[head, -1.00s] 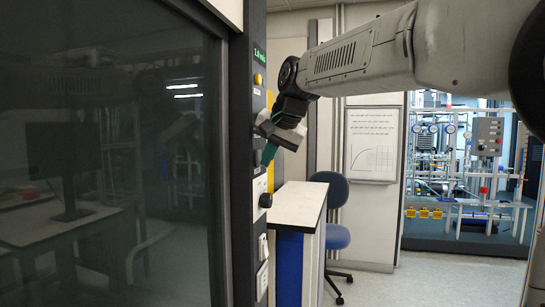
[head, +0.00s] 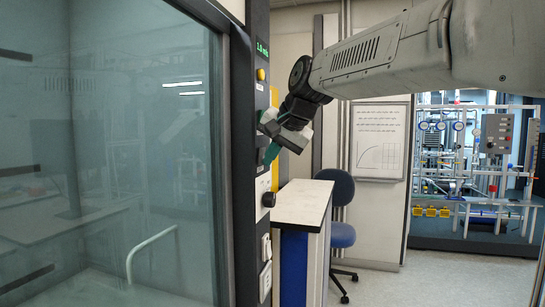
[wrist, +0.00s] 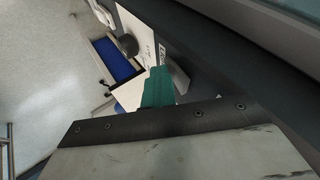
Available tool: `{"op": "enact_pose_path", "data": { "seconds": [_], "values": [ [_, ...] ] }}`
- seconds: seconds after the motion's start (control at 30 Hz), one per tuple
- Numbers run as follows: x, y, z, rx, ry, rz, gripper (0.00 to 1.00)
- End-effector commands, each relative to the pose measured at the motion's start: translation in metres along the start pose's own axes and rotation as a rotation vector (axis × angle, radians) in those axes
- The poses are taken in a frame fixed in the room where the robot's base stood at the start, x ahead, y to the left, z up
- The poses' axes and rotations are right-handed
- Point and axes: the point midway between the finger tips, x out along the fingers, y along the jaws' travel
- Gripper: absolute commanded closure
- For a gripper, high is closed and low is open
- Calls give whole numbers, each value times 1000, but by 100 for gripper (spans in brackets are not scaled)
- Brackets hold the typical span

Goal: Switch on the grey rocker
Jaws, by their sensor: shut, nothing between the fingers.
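The narrow dark control column (head: 249,150) stands at the right edge of the glass-fronted cabinet. My gripper (head: 271,153) is at this column, below the yellow button, with its teal fingertips close to the panel face; I cannot tell if they touch it. In the wrist view the teal fingers (wrist: 158,88) are together with nothing between them. A small grey part (wrist: 179,79) shows beside the fingertips against the panel; I cannot tell for sure that it is the grey rocker. In the head view my gripper covers that part of the panel.
The column also carries a green display (head: 262,47), a yellow button (head: 261,74), a black knob (head: 268,200) and a white switch (head: 266,246). A white-topped bench (head: 303,203) and a blue chair (head: 342,232) stand behind. The cabinet glass (head: 150,120) is at left.

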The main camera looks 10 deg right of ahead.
Motion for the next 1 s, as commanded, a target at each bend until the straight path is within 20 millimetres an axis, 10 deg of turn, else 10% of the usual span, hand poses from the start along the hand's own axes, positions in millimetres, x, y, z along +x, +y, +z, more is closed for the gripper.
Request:
{"op": "enact_pose_path", "data": {
  "seconds": [0.23,0.47,1.0],
  "values": [
    [-13,-9,-5,-3,20,-27,100],
    [-14,24,-2,-6,-4,-8,100],
    [-107,39,2,-8,-10,-4,100]
  ]
}}
